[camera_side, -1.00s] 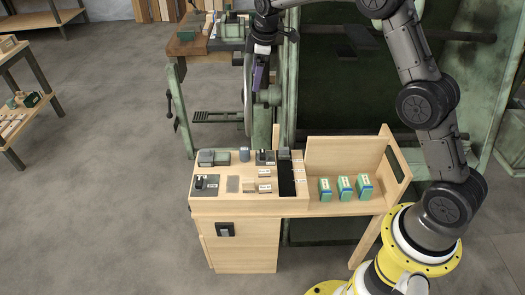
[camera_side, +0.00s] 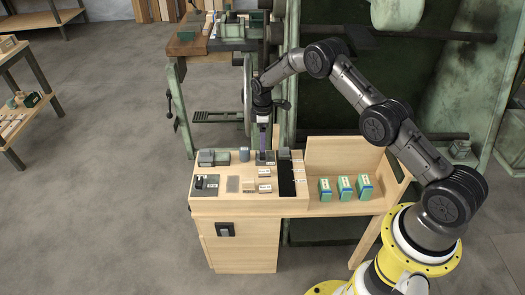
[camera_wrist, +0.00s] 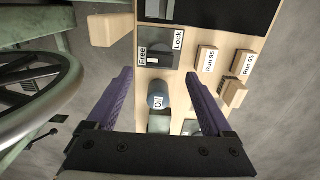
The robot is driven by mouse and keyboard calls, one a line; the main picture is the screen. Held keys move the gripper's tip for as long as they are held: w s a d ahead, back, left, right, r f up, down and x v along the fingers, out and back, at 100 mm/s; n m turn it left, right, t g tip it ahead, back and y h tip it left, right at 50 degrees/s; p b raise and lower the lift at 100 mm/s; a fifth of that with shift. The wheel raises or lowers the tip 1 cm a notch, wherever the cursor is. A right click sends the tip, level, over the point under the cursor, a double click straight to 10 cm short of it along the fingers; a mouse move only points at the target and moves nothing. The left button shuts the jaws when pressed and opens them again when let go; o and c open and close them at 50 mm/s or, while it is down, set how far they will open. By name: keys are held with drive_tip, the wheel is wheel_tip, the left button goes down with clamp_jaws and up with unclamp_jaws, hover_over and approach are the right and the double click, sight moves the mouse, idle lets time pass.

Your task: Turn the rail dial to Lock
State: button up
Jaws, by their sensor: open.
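The rail dial (camera_wrist: 150,50) shows in the wrist view as a dark plate with a knob, between a "Free" label and a "Lock" label. A pale mark on the knob lies nearer the "Free" side. In the side view the dial (camera_side: 265,161) is at the back of the wooden bench, partly hidden by my gripper. My gripper (camera_side: 263,146) points down just above it. In the wrist view its purple fingers (camera_wrist: 160,74) are spread wide with nothing between them; I cannot tell whether they touch the dial.
A round blue-grey "Oil" part (camera_wrist: 158,101) lies close to the dial. Small "Run 95" (camera_wrist: 207,58) and "Run 65" (camera_wrist: 242,63) blocks sit beside it. A black strip (camera_side: 286,180) and several green boxes (camera_side: 345,188) are on the right. A large handwheel (camera_wrist: 38,90) stands nearby.

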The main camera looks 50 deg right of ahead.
sight(262, 156)
wheel_tip(262, 156, down, 6)
drive_tip(key=shift+f, duration=0.25)
clamp_jaws()
idle(0.5)
